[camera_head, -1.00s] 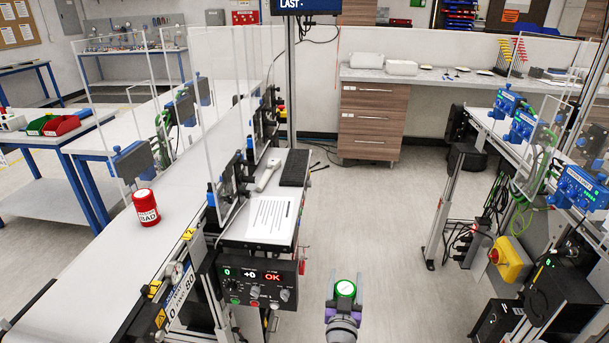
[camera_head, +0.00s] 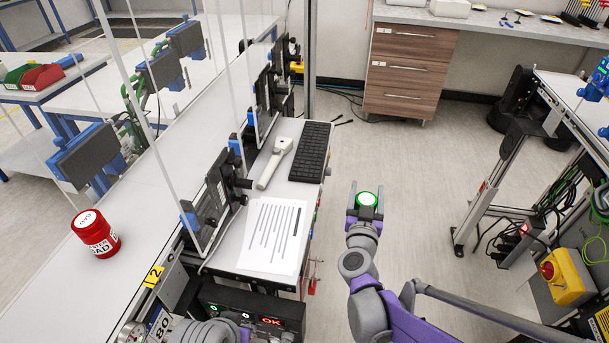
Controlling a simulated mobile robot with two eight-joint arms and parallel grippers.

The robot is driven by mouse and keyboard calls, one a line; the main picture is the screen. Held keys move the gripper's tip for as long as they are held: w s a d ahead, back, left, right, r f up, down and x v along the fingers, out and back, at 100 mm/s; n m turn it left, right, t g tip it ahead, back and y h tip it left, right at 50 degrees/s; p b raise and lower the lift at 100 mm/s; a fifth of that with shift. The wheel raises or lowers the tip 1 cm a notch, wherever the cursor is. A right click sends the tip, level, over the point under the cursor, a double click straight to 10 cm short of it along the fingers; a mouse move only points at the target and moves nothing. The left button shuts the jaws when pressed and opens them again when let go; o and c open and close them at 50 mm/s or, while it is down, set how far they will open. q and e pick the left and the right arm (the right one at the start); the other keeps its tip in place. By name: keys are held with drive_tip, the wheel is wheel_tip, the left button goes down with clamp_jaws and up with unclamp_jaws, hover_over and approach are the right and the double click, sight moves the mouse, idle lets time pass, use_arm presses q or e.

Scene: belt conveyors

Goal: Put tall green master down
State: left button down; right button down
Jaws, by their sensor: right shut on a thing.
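The green master (camera_head: 367,199) shows as a round green top with a white label, seen from above. My right gripper (camera_head: 364,213) is shut on it and holds it over the open floor, to the right of the conveyor side shelf. The gripper and the top view hide most of its body, so its height cannot be told. A grey part at the bottom edge looks like my left arm; no left fingers show.
A red master (camera_head: 96,234) stands on the white conveyor belt (camera_head: 150,210) at left. The side shelf holds a paper sheet (camera_head: 273,236), a handheld scanner (camera_head: 275,162) and a black keyboard (camera_head: 310,151). Clear upright panels line the belt. A yellow box (camera_head: 567,277) is at right.

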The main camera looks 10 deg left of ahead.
drive_tip(key=s+a+r+n+g+y, duration=0.15)
drive_tip(key=a+r+y, duration=0.25)
drive_tip(key=a+r, duration=0.45)
drive_tip(key=s+a+r+n+t+y, duration=0.1)
drive_tip(key=a+r+n+y, duration=0.2)
drive_tip(key=a+r, duration=0.55)
wheel_tip(320, 180, down, 11)
drive_tip(key=a, duration=0.2)
drive_tip(key=shift+w+a+b, duration=0.15)
drive_tip(key=shift+a+b, duration=0.2)
drive_tip(key=shift+b, duration=0.05)
drive_tip(key=shift+f+g, duration=0.15)
drive_tip(key=shift+g, duration=0.1)
unclamp_jaws()
drive_tip(key=v, duration=1.2)
drive_tip(key=shift+d, duration=0.15)
